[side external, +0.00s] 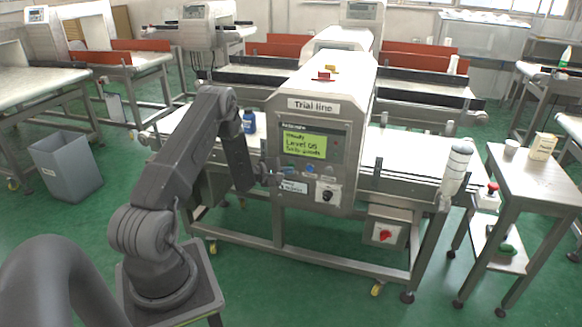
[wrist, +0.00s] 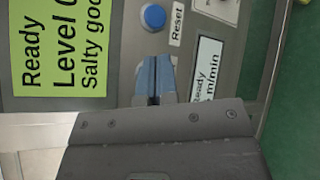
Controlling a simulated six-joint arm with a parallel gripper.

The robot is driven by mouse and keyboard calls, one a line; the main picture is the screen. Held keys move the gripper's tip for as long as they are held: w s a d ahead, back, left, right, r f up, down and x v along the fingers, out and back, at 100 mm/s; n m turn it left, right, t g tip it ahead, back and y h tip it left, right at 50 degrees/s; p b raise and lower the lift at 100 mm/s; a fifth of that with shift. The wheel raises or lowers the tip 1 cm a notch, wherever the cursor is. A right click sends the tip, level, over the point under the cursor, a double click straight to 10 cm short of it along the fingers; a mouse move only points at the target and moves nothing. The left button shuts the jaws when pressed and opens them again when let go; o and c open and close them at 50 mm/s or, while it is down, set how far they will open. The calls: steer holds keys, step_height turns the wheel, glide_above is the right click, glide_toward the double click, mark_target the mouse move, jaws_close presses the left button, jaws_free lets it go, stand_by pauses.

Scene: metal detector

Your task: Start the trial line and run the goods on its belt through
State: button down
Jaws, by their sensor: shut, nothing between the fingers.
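The trial line's detector housing (side external: 312,105) stands mid-view, labelled "Trial line". Its green screen (side external: 305,145) reads Ready, Level 06, Salty goods; part of it shows in the wrist view (wrist: 55,50). A blue bottle (side external: 248,121) stands on the belt (side external: 398,150), left of the housing. My gripper (side external: 268,179) is shut and empty in front of the panel's lower left. In the wrist view, its closed fingertips (wrist: 154,62) lie below a blue button (wrist: 152,16) beside the word "Reset". A small display (wrist: 207,68) reads Ready and m/min. I cannot tell whether the fingertips touch the panel.
A black knob (side external: 327,195) and a red rotary switch (side external: 385,234) sit lower on the line. A white post-like unit (side external: 457,165) stands at its right end. The side table (side external: 535,178) holds a carton (side external: 542,146) and a cup (side external: 511,146). A grey bin (side external: 67,165) stands left.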

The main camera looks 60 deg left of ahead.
steer(key=shift+w+a, duration=0.3)
